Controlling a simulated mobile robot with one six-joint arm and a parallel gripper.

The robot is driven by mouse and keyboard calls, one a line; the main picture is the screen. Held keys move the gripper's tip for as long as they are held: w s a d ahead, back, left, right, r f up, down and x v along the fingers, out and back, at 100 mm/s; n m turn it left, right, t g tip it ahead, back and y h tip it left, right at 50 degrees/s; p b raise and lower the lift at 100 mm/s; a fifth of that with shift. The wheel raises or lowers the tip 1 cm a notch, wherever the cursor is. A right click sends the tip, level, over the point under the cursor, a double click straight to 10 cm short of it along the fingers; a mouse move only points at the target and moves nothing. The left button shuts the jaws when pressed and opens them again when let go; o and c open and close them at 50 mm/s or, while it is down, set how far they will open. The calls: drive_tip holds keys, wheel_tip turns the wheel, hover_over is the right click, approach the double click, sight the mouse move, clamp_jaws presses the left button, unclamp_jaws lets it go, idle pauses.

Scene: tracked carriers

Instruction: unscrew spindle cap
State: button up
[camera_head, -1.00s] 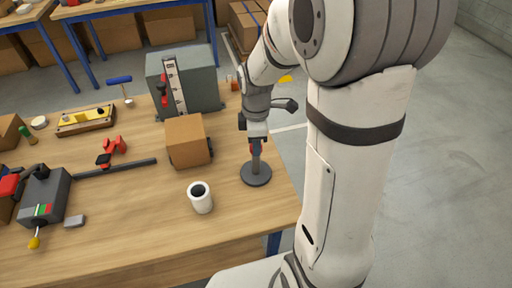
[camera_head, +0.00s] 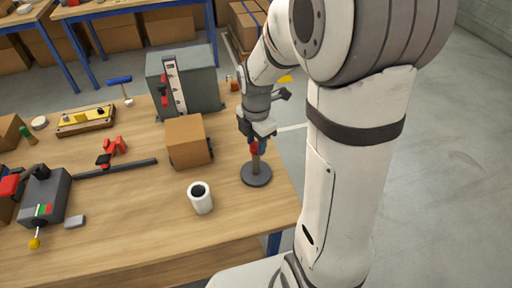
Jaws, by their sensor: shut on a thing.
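The spindle (camera_head: 256,173) stands upright on a round dark base near the right edge of the wooden table. A red cap (camera_head: 254,147) shows at the top of its post. My gripper (camera_head: 255,141) points down from above and is shut on the red cap. The fingers partly hide the cap, and I cannot tell whether it is loose on the post.
A white cup (camera_head: 200,198) stands left of the spindle base, with a cardboard box (camera_head: 187,141) behind it. A grey cabinet with a scale (camera_head: 195,82) stands at the back. A dark bar (camera_head: 115,168) lies farther left. The front of the table is clear.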

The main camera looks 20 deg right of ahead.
drive_tip(key=shift+r+n, duration=0.1)
drive_tip(key=shift+n, duration=0.4)
drive_tip(key=shift+r, duration=0.15)
drive_tip(key=shift+r+p, duration=1.1)
drive_tip(key=shift+r, duration=0.2)
drive_tip(key=shift+r+p, duration=1.3)
drive_tip(key=shift+r, duration=0.4)
